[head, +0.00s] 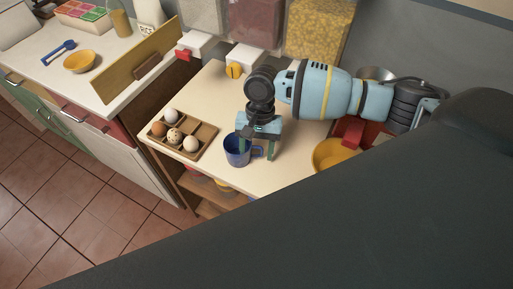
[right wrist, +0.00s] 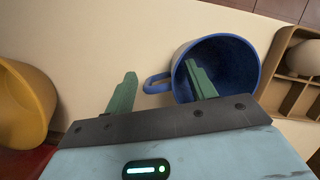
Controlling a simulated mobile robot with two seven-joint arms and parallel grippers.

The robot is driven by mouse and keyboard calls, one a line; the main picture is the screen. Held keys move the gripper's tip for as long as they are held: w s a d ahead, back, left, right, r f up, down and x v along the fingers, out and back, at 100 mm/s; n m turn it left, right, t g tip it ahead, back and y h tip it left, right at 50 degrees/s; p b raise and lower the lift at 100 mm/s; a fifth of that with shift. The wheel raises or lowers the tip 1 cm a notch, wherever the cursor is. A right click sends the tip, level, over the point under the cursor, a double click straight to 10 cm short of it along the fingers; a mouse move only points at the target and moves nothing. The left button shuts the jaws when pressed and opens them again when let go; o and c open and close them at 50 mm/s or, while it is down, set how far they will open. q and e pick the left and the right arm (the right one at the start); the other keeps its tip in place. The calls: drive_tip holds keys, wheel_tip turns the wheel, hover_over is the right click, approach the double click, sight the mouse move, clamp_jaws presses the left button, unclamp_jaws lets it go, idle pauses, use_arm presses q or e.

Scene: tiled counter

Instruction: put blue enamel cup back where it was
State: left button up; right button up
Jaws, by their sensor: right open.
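The blue enamel cup (head: 236,152) stands upright on the cream counter top (head: 205,95), near its front edge and just right of the egg tray. Its open mouth and handle show in the right wrist view, where the cup (right wrist: 222,65) is right of centre. My right gripper (head: 257,151) is above the cup's handle side, pointing down, open. In the right wrist view one green finger overlaps the cup's mouth and the other is left of the handle, so the handle lies between them. Whether either finger touches the cup cannot be told. My left gripper is not in view.
A wooden tray (head: 182,149) with several eggs sits close left of the cup. A yellow bowl (head: 330,153) stands right of the gripper, beside something red. Dispensers with red and yellow taps line the back. Counter behind the cup is clear.

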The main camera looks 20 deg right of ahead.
drive_tip(key=shift+r, duration=0.15)
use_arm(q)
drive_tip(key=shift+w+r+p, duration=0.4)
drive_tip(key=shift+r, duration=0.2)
use_arm(e)
drive_tip(key=v, duration=1.2)
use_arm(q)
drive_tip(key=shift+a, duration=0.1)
